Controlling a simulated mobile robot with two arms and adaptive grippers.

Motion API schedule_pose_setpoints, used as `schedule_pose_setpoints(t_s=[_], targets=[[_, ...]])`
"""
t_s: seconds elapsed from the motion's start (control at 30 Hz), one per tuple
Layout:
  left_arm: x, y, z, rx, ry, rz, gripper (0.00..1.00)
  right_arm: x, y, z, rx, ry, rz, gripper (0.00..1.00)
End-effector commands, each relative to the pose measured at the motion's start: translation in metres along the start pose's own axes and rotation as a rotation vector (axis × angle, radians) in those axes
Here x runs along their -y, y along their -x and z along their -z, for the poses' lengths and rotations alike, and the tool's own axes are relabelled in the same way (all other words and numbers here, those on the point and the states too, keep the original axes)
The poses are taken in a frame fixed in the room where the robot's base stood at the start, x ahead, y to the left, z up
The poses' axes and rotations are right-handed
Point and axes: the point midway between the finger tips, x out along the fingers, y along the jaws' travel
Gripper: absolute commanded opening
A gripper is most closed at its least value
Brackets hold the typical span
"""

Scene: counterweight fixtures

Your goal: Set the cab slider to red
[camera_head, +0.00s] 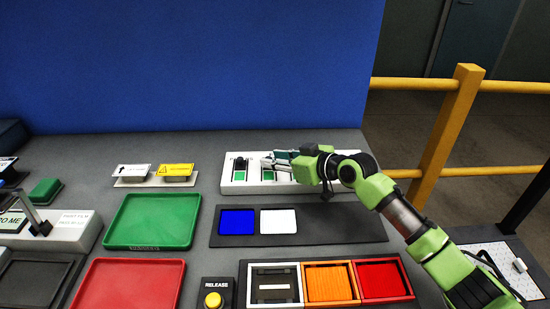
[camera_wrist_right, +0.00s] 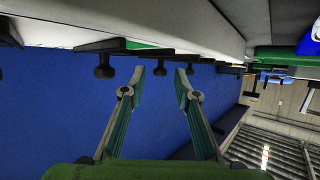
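A white slider panel (camera_head: 226,187) stands at the back of the table with black knobs and green marks. One black knob (camera_head: 240,163) shows at its left end in the head view; my right gripper (camera_head: 267,162) hides much of the rest. Several dark knobs hang in a row in the right wrist view, one (camera_wrist_right: 104,71) clear to the left of the fingers. My right gripper (camera_wrist_right: 170,70) is open, its fingertips close to two other knobs; contact cannot be told. I cannot read which slider is the cab one. My left gripper is not in view.
In front of the panel lies a dark tray (camera_head: 340,226) with blue and white squares. Nearer are a bin row with orange (camera_head: 330,283) and red (camera_head: 381,279) bins, and a yellow release button (camera_head: 213,300). Green (camera_head: 152,221) and red (camera_head: 128,285) trays lie left. A blue wall (camera_head: 190,65) stands behind.

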Motion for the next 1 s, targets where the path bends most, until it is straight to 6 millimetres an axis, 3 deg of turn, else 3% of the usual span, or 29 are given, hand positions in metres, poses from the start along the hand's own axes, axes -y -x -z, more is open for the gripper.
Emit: schedule_pose_setpoints(t_s=[0.3,0.4,0.43,0.67,1.0], targets=[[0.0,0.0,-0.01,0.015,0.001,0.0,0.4,0.0,-0.003,0.0,-0.001,0.001,0.0,0.28],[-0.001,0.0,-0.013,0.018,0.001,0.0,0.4,0.0,-0.002,0.0,-0.001,0.0,0.0,0.03],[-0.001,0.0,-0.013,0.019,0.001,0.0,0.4,0.0,-0.002,0.0,-0.001,0.0,0.0,0.0],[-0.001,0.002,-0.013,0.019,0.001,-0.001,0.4,0.001,-0.001,0.0,0.0,0.0,0.0,0.0],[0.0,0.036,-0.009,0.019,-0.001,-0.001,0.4,0.031,0.027,-0.011,0.004,-0.002,0.001,0.0]])
